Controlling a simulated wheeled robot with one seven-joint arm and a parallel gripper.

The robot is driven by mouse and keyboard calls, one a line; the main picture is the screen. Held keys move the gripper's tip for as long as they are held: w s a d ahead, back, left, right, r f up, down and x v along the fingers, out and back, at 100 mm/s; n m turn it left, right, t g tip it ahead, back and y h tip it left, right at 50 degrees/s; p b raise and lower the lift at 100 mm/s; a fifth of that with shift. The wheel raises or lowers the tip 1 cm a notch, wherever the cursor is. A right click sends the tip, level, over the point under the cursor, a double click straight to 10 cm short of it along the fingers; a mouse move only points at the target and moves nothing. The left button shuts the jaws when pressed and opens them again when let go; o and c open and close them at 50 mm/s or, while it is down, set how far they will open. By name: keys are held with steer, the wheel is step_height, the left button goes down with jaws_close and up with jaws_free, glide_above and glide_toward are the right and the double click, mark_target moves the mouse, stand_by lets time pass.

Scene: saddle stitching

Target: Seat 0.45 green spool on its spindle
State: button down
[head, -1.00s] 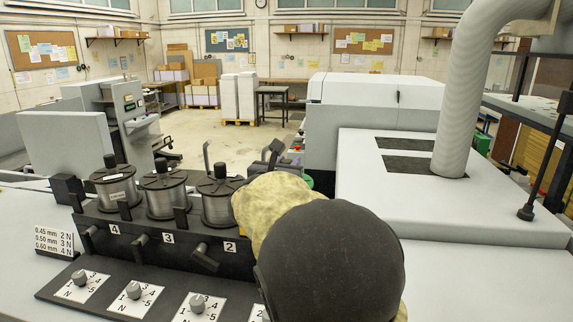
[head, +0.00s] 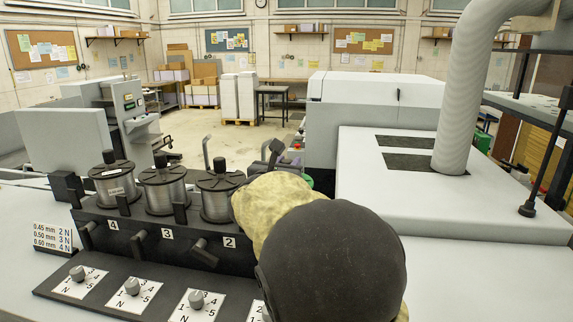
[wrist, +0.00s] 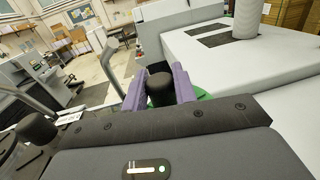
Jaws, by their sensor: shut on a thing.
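The green spool shows as a green flange edge (wrist: 205,96) beside and below the fingers in the wrist view, and as a small green sliver (head: 309,182) beside my arm in the head view. My gripper (wrist: 158,88) has two purple fingers closed on either side of a black upright knob (wrist: 160,88) at the spool's middle. Most of the spool and the spindle under it are hidden by my gripper and arm. I cannot tell whether the spool touches its base.
Three grey wire spools (head: 166,187) stand on the black rack behind labels 4, 3 and 2. A white machine housing (head: 440,190) with a thick grey hose (head: 465,90) stands at right.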

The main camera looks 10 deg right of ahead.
steer(key=shift+d, duration=0.1)
steer(key=c, duration=1)
jaws_free()
steer(key=shift+s, duration=0.2)
steer(key=shift+c, duration=0.2)
steer(key=shift+w+f+b, duration=0.15)
steer(key=shift+f+b, duration=0.15)
steer(key=shift+f, duration=0.1)
steer(key=b+v, duration=0.4)
steer(key=v, duration=1.3)
steer(key=shift+s+r+b, duration=0.25)
steer(key=shift+b, duration=0.05)
step_height(320, 180, up, 10)
steer(key=p, duration=1)
